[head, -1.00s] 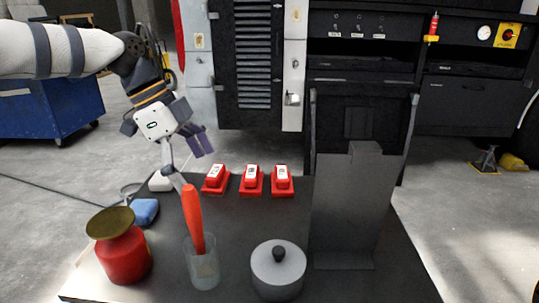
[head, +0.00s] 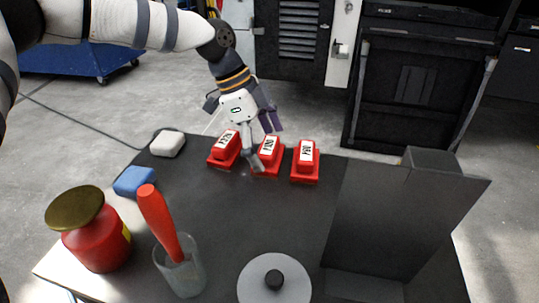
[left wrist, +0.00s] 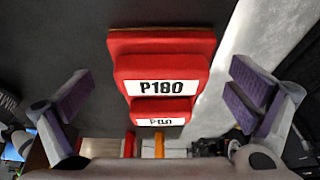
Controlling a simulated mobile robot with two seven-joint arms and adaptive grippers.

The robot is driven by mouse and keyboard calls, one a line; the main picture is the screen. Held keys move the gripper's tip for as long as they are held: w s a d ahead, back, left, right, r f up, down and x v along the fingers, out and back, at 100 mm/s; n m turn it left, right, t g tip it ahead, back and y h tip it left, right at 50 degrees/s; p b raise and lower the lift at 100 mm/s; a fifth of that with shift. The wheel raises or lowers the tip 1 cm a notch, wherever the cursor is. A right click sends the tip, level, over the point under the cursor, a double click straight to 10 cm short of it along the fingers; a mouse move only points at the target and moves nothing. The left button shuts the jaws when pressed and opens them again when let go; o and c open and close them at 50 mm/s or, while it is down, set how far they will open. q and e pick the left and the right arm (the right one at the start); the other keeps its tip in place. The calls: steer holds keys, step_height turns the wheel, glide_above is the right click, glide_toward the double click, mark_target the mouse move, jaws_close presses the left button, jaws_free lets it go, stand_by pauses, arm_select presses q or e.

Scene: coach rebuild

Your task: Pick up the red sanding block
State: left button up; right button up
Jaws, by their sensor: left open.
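Three red sanding blocks with white labels stand in a row at the table's far edge: a left one (head: 224,149), a middle one (head: 268,157) and a right one (head: 305,161). My left gripper (head: 261,138) is open above the middle block, one finger passing in front of its left side. In the left wrist view, a red block labelled P180 (left wrist: 160,72) lies between the spread purple fingers (left wrist: 158,98), with a gap on both sides. The head view's labels are too small to read surely. My right gripper is not in view.
A tall dark stand (head: 393,220) rises at right.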

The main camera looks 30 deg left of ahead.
mark_target(274, 148)
arm_select(q)
steer(key=shift+w+d+f, duration=0.1)
steer(key=shift+d+f, duration=0.1)
steer(key=shift+f, duration=0.35)
steer(key=c, duration=1.3)
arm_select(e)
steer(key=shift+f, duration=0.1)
arm_select(q)
steer(key=shift+r, duration=0.15)
steer(key=shift+r, duration=0.35)
steer(key=r, duration=0.3)
steer(key=shift+s+r+p, duration=0.3)
steer(key=shift+r+p, duration=0.1)
steer(key=s+r+p, duration=0.4)
steer(key=s+r, duration=0.4)
steer(key=s, duration=0.5)
steer(key=shift+s+d+r, duration=0.15)
steer(key=shift+d, duration=0.2)
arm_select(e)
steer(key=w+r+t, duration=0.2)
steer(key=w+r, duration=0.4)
